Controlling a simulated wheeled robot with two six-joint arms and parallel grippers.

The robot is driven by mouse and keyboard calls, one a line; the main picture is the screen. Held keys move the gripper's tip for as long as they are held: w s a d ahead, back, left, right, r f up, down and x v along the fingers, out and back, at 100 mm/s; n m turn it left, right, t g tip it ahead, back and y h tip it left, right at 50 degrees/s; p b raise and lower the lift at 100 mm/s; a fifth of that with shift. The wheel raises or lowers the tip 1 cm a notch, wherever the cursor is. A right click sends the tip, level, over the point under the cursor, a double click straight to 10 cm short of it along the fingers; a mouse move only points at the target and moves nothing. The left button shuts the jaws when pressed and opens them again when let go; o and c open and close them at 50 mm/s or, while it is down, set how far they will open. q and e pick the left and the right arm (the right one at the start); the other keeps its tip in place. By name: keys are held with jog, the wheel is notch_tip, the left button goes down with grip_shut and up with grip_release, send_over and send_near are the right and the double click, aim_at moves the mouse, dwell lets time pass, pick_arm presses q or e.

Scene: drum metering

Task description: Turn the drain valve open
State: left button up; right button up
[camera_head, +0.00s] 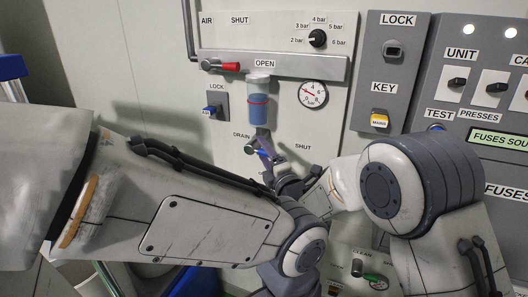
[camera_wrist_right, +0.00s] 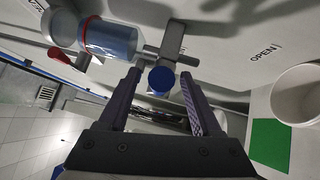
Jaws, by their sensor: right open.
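The drain valve (camera_head: 264,153) sits under the clear filter bowl (camera_head: 258,107), beside the DRAIN label, with SHUT printed to its right. In the right wrist view, the valve shows a round blue end (camera_wrist_right: 161,79) and a grey bar (camera_wrist_right: 172,40). An OPEN label (camera_wrist_right: 265,52) is on the panel there. My right gripper (camera_head: 284,172) is just below the valve in the head view. In the wrist view its fingers (camera_wrist_right: 160,78) are open, with the blue end between the tips. Contact cannot be told. My left arm crosses the head view, but its gripper is not visible.
Above are a red air lever (camera_head: 230,66), a gauge (camera_head: 314,94) and a pressure knob (camera_head: 317,38). LOCK, KEY and fuse panels stand right. A white cup (camera_wrist_right: 302,95) and green patch (camera_wrist_right: 270,143) lie right in the wrist view. My arms crowd the lower front.

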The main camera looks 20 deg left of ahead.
grip_shut()
dwell(1.4)
